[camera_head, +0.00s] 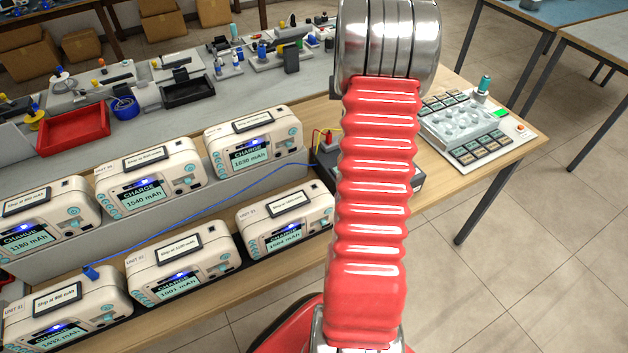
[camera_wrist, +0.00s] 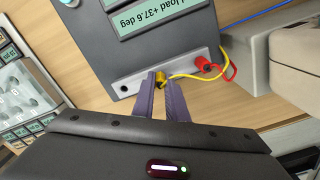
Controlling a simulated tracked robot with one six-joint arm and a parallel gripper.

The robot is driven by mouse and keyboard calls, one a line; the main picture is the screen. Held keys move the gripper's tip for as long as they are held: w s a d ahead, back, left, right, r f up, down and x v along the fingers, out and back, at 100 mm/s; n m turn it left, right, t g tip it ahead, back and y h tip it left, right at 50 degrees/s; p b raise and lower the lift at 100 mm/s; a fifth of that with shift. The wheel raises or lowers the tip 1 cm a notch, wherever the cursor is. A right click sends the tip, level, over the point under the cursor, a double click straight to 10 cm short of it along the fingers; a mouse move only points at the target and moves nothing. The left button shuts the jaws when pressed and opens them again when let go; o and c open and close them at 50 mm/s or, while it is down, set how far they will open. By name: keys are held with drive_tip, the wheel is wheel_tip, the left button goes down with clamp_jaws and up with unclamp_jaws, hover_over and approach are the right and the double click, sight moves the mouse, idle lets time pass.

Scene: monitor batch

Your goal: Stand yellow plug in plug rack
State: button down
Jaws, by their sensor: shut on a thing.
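In the wrist view, my gripper (camera_wrist: 160,84) has its two purple fingers closed on a small yellow plug (camera_wrist: 160,77). The plug is at the lower front edge of a grey load box (camera_wrist: 150,55); I cannot tell whether it sits in a socket there or is just in front. A yellow lead (camera_wrist: 190,76) curves from the plug to the right, toward a red plug and red lead (camera_wrist: 203,63) on the box. In the head view, my arm hides the gripper and the yellow plug. I cannot make out a plug rack in either view.
In the head view, two rows of cream chargers (camera_head: 150,185) stand on the left, with a blue cable (camera_head: 210,185) running across. Part of the dark load box (camera_head: 325,172) shows left of my arm. A pale panel (camera_head: 462,122) with several keys lies on the table to the right.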

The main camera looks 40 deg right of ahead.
drive_tip(key=shift+f, duration=0.1)
idle(0.3)
drive_tip(key=c, duration=1.7)
unclamp_jaws()
wheel_tip(320, 180, up, 14)
drive_tip(key=shift+f, duration=0.1)
